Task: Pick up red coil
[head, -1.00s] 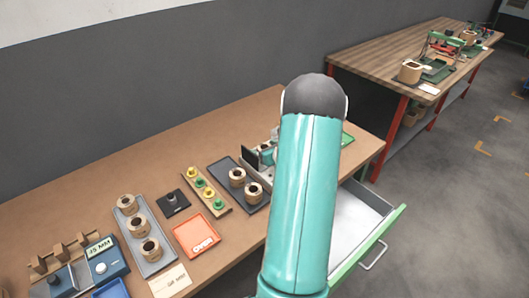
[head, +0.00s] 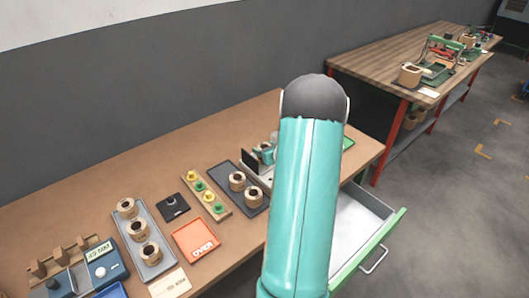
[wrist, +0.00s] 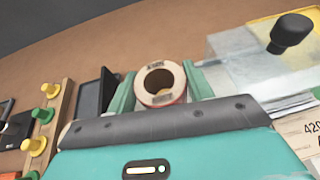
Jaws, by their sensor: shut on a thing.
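The red coil (wrist: 163,98) is a pale, round spool with a dark hole, a printed label and a thin red line near its lower edge. In the wrist view it sits between the two teal fingers of my gripper (wrist: 160,86), which is shut on it. I cannot tell whether the coil touches the surface below. In the head view my teal arm covers most of the gripper, and the coil cannot be made out.
A dark upright-edged holder (wrist: 97,96) is close left of the fingers. A clear box with a black knob (wrist: 291,31) is close right. In the head view, a dark tray with two coils (head: 226,170), a peg rack (head: 217,207) and an open drawer (head: 345,243) are nearby.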

